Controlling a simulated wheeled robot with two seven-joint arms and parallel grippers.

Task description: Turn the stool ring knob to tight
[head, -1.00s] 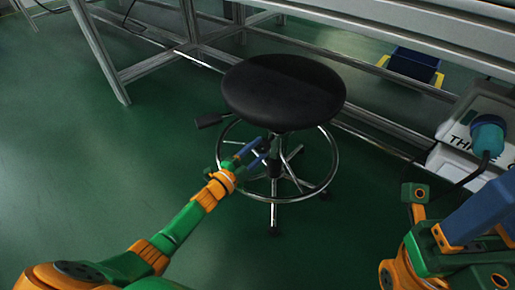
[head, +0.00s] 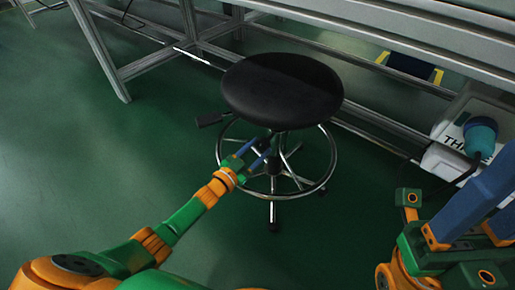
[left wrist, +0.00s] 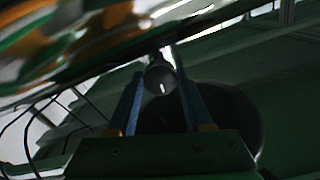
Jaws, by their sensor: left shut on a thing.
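The stool has a round black seat (head: 282,90) and a chrome foot ring (head: 325,178) around its column. My left gripper (head: 258,150) reaches in under the seat's front edge, near the column. In the left wrist view the stool ring knob (left wrist: 160,78) is a small round grey end between the two blue fingers, and my left gripper (left wrist: 160,85) is shut on it. In the head view the fingers hide the knob, and no tight mark can be read. My right gripper (head: 482,205) is at the right edge, away from the stool, its fingertips cut off.
A white box (head: 448,158) with a teal round part (head: 481,135) stands at the right. Green floor (head: 100,170) is clear at the left.

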